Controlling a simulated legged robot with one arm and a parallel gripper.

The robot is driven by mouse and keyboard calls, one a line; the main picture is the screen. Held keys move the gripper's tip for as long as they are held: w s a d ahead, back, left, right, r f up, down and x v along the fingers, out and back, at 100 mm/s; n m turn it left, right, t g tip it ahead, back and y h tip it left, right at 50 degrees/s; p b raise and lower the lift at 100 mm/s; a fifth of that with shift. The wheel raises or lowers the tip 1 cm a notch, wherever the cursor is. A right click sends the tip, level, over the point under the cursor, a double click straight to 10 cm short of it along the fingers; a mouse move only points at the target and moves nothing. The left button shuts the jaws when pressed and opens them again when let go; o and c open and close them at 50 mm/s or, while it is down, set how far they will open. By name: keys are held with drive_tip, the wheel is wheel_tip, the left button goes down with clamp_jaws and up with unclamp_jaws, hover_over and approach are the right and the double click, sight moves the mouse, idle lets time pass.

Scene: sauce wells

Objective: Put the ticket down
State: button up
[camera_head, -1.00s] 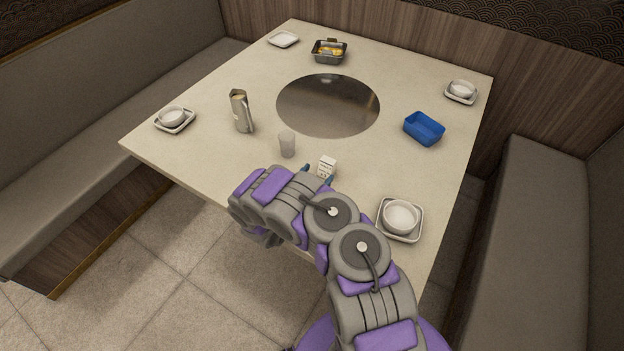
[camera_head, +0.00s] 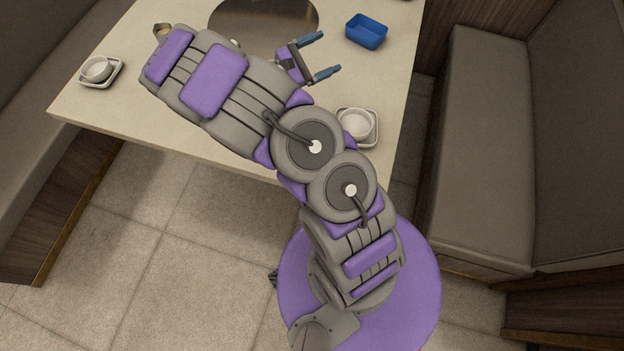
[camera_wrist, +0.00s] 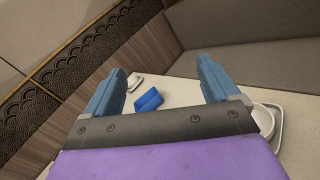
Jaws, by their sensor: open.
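My gripper (camera_head: 325,54) is open, its two blue fingers spread above the table, pointing right in the head view. In the wrist view the gap between the fingers (camera_wrist: 161,70) is empty. The ticket cannot be made out in either current view; my arm covers part of the table near where a small white printed piece stood earlier. The pale table (camera_head: 110,118) lies under the arm.
A blue tray (camera_head: 367,32) stands right of the gripper. A white bowl on a square plate (camera_head: 372,141) is at the near right corner, another bowl (camera_head: 97,68) at the left. The round metal plate (camera_head: 265,14) is behind. Bench seats flank the table.

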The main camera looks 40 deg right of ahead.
drive_tip(key=s+a+r+m+g+y, duration=0.25)
drive_tip(key=s+m+y, duration=0.2)
drive_tip(key=s, duration=0.45)
drive_tip(key=s+a+r+m+g+y, duration=0.2)
drive_tip(key=s+r+m+y, duration=0.25)
drive_tip(key=s, duration=0.55)
drive_tip(key=s+a+m+t+y, duration=0.1)
drive_tip(key=s+a+y, duration=0.3)
drive_tip(key=a, duration=0.5)
drive_tip(key=s+a+m+t+y, duration=0.2)
drive_tip(key=s+a+y, duration=0.3)
drive_tip(key=a, duration=0.5)
drive_tip(key=shift+s+r+t, duration=0.25)
drive_tip(key=shift+s+t, duration=0.4)
drive_tip(key=shift+s, duration=0.55)
